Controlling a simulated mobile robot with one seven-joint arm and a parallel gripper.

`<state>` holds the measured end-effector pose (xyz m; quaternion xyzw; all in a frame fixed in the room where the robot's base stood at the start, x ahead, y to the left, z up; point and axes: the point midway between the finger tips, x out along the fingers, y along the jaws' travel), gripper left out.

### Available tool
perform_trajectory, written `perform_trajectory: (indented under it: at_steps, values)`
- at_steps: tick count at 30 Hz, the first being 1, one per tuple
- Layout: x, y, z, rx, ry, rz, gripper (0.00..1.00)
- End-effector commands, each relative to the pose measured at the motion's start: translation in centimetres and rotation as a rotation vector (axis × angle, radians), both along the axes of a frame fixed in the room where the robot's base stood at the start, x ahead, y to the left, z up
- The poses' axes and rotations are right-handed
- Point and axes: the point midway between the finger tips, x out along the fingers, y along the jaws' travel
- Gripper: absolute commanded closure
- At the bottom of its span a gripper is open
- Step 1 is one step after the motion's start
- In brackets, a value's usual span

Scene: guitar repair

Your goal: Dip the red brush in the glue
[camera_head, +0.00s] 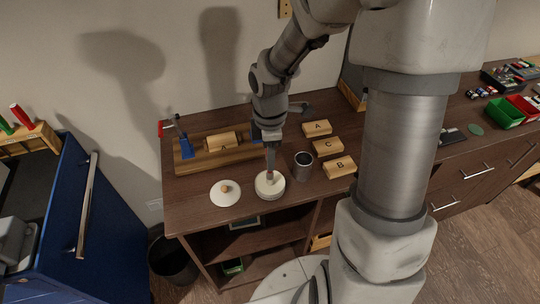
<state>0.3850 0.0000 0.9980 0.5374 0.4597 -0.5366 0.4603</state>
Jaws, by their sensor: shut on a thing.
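A round white pot (262,194), which looks like the glue pot, stands open near the front edge of the wooden bench. A white lid (222,199) with a small wooden knob lies just left of it. My gripper (270,147) points straight down above the pot, shut on a slim upright thing that looks like a brush (270,172). The lower end of this brush is over or inside the pot's mouth; I cannot tell how deep. Its colour is not clear, and my fingers hide its upper part.
A dark metal cup (303,169) stands close right of the pot. Wooden blocks marked A (317,128), C (328,147) and B (340,167) lie beyond it. A clamped wooden board (215,160) is behind. Red (21,115) and green handles stand in a rack at far left.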

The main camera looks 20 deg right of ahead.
Motion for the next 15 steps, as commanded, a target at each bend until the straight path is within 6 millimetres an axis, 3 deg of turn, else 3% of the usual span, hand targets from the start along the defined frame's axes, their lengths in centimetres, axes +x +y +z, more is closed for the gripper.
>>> perform_trajectory:
  at_steps: [5, 15]
  values:
    - [-0.2, 0.0, 0.1, 0.001, 0.006, 0.0, 1.0]
    - [-0.1, 0.0, 2.9, 0.0, 0.003, 0.0, 1.0]
